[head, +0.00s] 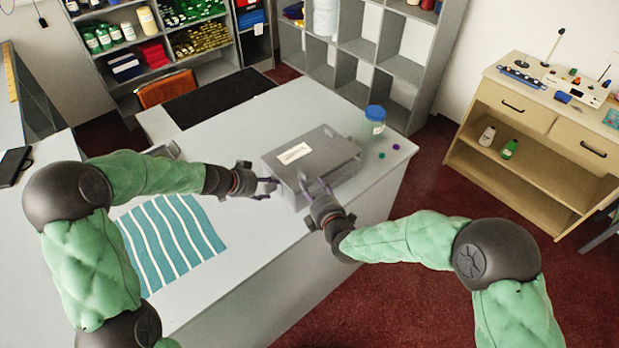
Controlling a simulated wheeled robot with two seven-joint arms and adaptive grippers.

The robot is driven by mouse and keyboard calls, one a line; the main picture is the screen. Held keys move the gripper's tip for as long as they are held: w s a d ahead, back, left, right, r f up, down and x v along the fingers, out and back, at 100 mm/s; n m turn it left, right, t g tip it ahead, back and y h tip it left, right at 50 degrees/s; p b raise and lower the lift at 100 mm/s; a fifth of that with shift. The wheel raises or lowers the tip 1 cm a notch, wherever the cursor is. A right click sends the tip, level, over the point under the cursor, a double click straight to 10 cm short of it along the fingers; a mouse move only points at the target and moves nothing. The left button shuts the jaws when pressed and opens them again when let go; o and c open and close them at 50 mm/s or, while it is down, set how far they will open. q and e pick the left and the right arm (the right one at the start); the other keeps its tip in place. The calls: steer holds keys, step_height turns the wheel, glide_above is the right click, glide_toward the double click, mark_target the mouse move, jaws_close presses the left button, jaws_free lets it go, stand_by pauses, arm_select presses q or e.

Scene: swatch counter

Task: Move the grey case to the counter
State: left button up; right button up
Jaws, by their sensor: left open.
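The grey case (325,147) is a flat box with a white label on top. It is at the right part of the light grey counter (255,122), near its right edge, and looks level. My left gripper (268,188) is open and empty, just left of the case's near left corner. My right gripper (314,184) is at the near side of the case, with its fingers against or just in front of that side. Whether it grips the case cannot be told.
A jar with a blue lid (374,122) stands behind the case, with small coloured bits beside it. A teal striped cloth (172,240) lies on the counter at left. A wooden cabinet (540,135) stands apart at right, across red floor. Shelves line the back.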

arm_select(q)
steer(key=o, duration=0.8)
arm_select(e)
steer(key=shift+w+r, duration=0.1)
steer(key=shift+r, duration=0.1)
steer(key=shift+d, duration=0.1)
arm_select(q)
steer(key=shift+s+a+r, duration=0.1)
steer(key=v, duration=1.1)
steer(key=shift+a+r, duration=0.15)
steer(key=shift+r, duration=0.15)
steer(key=shift+s, duration=0.1)
arm_select(e)
steer(key=o, duration=0.9)
steer(key=shift+c, duration=0.2)
steer(key=v, duration=1.2)
